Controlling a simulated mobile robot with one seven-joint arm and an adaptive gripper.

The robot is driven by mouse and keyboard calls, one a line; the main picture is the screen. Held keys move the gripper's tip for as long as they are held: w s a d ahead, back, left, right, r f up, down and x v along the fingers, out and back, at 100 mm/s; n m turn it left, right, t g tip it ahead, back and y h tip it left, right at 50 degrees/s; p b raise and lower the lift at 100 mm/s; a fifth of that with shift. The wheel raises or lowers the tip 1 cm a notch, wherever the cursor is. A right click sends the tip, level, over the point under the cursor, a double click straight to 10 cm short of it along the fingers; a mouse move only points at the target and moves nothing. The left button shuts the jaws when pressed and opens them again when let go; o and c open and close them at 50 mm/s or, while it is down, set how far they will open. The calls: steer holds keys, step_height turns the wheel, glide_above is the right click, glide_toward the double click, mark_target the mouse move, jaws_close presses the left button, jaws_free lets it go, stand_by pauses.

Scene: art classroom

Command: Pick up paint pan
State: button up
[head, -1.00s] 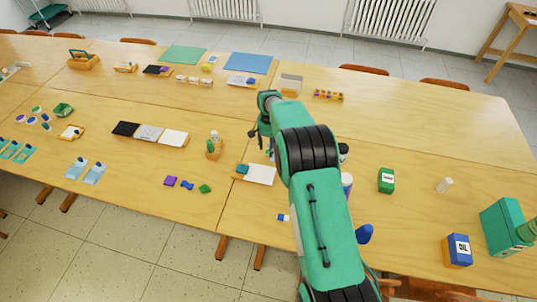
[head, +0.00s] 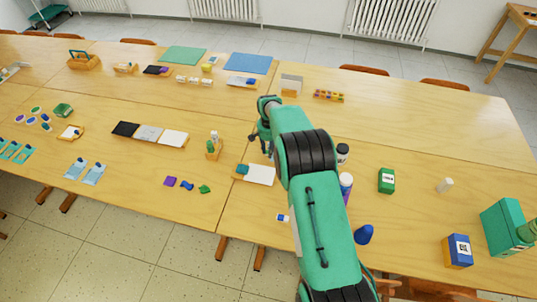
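My gripper (head: 261,144) hangs from the end of my green arm, above the middle of the table. Its dark fingers look spread apart, with nothing seen between them. I cannot say for certain which thing is the paint pan. A small tray with a row of coloured squares (head: 329,95) lies at the back, right of my gripper and apart from it. A row of small whitish blocks (head: 194,80) lies further left at the back. My arm hides part of the table below and behind the gripper.
A white sheet (head: 260,175) lies below the gripper. A holder with a green bottle (head: 214,148) stands to its left. A green box (head: 386,181), a blue box (head: 458,250) and a large green container (head: 502,228) stand right. The back right of the table (head: 450,120) is clear.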

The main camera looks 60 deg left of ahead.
steer(key=shift+c, duration=1.4)
steer(key=shift+r, duration=0.15)
steer(key=shift+r, duration=1.65)
steer(key=s+d, duration=0.2)
steer(key=d, duration=0.3)
steer(key=s+d+r+p, duration=0.1)
steer(key=s+d, duration=0.1)
steer(key=d, duration=0.2)
steer(key=s+d, duration=0.2)
steer(key=d, duration=0.3)
steer(key=shift+s+d+r+p, duration=0.2)
steer(key=shift+d+r+p, duration=0.05)
steer(key=shift+d+p, duration=0.1)
steer(key=shift+r, duration=0.1)
steer(key=shift+w+d+r+p, duration=0.3)
steer(key=shift+r+p, duration=0.3)
steer(key=shift+p, duration=0.55)
steer(key=shift+w+d+r+p, duration=0.15)
steer(key=shift+d+r+p, duration=0.4)
steer(key=shift+p, duration=0.55)
steer(key=shift+w+d+r+p, duration=0.25)
steer(key=shift+r+p, duration=0.45)
steer(key=shift+p, duration=0.45)
steer(key=shift+a, duration=0.1)
